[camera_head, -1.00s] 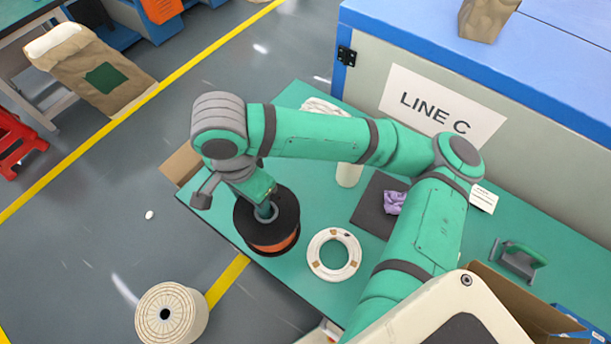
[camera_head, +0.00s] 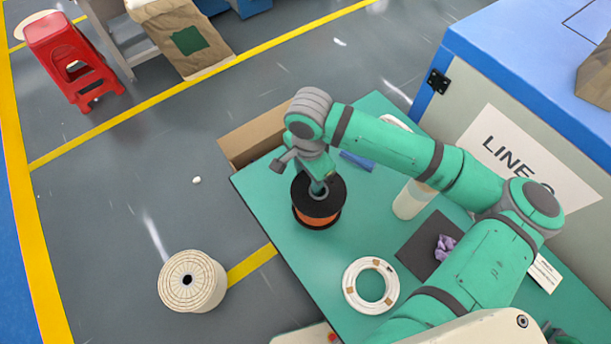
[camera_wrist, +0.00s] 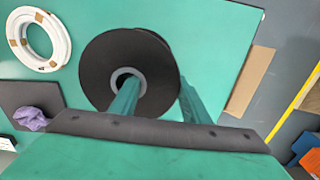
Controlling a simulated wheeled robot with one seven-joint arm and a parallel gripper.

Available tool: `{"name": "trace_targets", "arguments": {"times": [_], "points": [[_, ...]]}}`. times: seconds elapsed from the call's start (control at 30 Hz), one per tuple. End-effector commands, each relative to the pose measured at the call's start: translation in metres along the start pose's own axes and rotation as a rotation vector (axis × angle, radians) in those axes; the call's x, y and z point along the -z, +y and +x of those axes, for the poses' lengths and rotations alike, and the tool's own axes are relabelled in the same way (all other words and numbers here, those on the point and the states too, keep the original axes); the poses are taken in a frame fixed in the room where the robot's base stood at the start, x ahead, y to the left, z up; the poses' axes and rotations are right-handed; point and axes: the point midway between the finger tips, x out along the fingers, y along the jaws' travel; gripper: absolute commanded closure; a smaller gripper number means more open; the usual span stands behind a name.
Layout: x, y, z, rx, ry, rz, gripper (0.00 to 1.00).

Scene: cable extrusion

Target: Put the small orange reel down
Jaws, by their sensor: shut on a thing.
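The small orange reel (camera_head: 317,208) has black flanges and an orange winding, and is over the left end of the green table (camera_head: 290,240). My gripper (camera_head: 319,188) points down at its hub from above and is shut on it. In the wrist view the black upper flange (camera_wrist: 100,75) faces the camera. One finger of my gripper (camera_wrist: 155,98) reaches the grey hub ring; the other shows near the flange's right edge. The reel looks about level. Whether its underside touches the table is hidden.
A white cable ring (camera_head: 352,293) and a dark mat (camera_head: 415,255) with a purple cloth (camera_head: 444,247) lie nearby. A cardboard box (camera_head: 255,137) adjoins the table's left end. A cream spool (camera_head: 192,282) is on the floor.

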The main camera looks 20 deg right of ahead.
Motion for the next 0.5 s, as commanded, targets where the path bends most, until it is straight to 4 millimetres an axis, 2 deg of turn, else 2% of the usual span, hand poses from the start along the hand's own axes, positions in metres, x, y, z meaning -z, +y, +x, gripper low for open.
{"name": "trace_targets", "arguments": {"times": [0.17,0.4,0.5], "points": [[0.004,-0.001,0.009,-0.001,0.000,0.001,0.89],[0.007,0.000,0.039,-0.001,0.000,0.008,0.89],[0.007,0.000,0.042,0.000,0.000,0.007,0.89]]}}
